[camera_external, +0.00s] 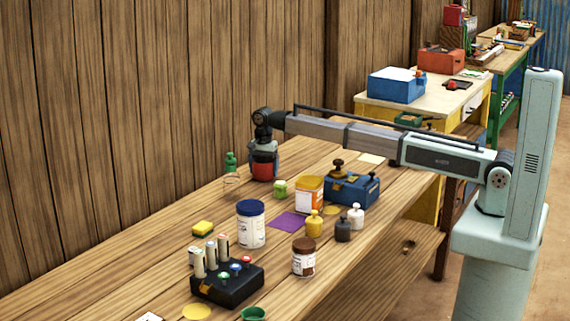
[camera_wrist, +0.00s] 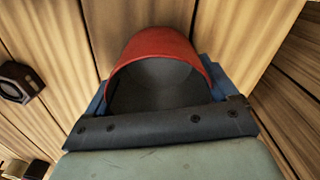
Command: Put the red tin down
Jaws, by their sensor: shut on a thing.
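The red tin (camera_external: 264,171) is at the far back of the wooden bench, near the plank wall, below my wrist. My gripper (camera_external: 264,155) points down and is shut on it. In the wrist view the red tin (camera_wrist: 150,43) shows as a curved red rim around a dark grey inside, between the bluish fingers of my gripper (camera_wrist: 158,88). The tin looks upright. Its lower part is close to the bench top, but I cannot tell whether it touches.
A green-topped clear bottle (camera_external: 231,164) and a green cup (camera_external: 280,187) stand near the tin. An orange-and-white tin (camera_external: 309,195), a blue box (camera_external: 352,190) and several knobbed weights are at right. A blue-lidded tub (camera_external: 251,229) stands nearer. Bare bench (camera_external: 160,228) shows at left.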

